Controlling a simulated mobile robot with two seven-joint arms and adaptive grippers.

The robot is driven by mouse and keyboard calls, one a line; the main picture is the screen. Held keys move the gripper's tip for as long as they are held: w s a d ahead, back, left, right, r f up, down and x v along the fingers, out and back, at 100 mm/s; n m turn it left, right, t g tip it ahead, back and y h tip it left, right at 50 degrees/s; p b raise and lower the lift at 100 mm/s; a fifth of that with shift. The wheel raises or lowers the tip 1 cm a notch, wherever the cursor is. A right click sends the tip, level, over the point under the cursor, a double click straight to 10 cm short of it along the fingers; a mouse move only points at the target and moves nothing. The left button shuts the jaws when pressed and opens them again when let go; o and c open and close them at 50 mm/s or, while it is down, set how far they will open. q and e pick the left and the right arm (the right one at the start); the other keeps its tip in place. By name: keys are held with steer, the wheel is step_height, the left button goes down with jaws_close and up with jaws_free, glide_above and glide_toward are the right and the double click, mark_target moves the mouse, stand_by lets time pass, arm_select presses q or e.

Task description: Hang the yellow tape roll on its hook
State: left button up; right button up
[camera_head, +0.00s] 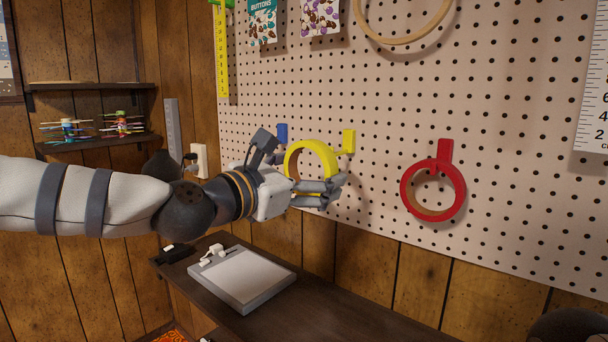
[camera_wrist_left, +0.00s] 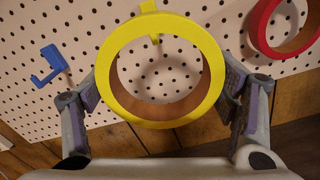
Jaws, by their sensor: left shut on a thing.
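The yellow tape roll (camera_head: 297,147) is held upright in front of the pegboard by my left gripper (camera_head: 322,192). In the left wrist view the roll (camera_wrist_left: 108,80) sits between the two fingers, its open ring facing the camera. The yellow hook (camera_head: 348,141) is on the board just right of the roll's upper edge in the head view. In the left wrist view the hook (camera_wrist_left: 148,5) shows above the rim, and a bit of it shows inside the ring. I cannot tell whether it passes through the ring. My right gripper is out of view.
A red roll (camera_head: 405,190) hangs on a red hook (camera_head: 444,150) to the right. A blue hook (camera_head: 282,132) is left of the yellow roll and holds nothing. A dark table (camera_head: 330,308) with a grey-white flat box (camera_head: 243,275) stands below the board (camera_head: 520,200).

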arm_select(q)
steer(key=shift+f+b+x, duration=0.15)
steer(key=shift+b+x, duration=0.45)
steer(key=shift+x, duration=1.5)
steer(key=shift+f+b+x, duration=0.15)
steer(key=shift+b+x, duration=0.45)
steer(key=shift+x, duration=1.5)
steer(key=shift+w+d+r, duration=0.1)
steer(key=shift+w+d, duration=0.1)
steer(key=shift+w, duration=0.05)
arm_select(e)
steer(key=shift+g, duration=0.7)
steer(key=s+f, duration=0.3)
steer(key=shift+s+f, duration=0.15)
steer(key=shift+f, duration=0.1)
arm_select(q)
steer(key=shift+f+b, duration=0.4)
steer(key=shift+f, duration=0.45)
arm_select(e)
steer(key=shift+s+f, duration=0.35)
arm_select(q)
steer(key=o, duration=1.2)
steer(key=shift+c, duration=0.2)
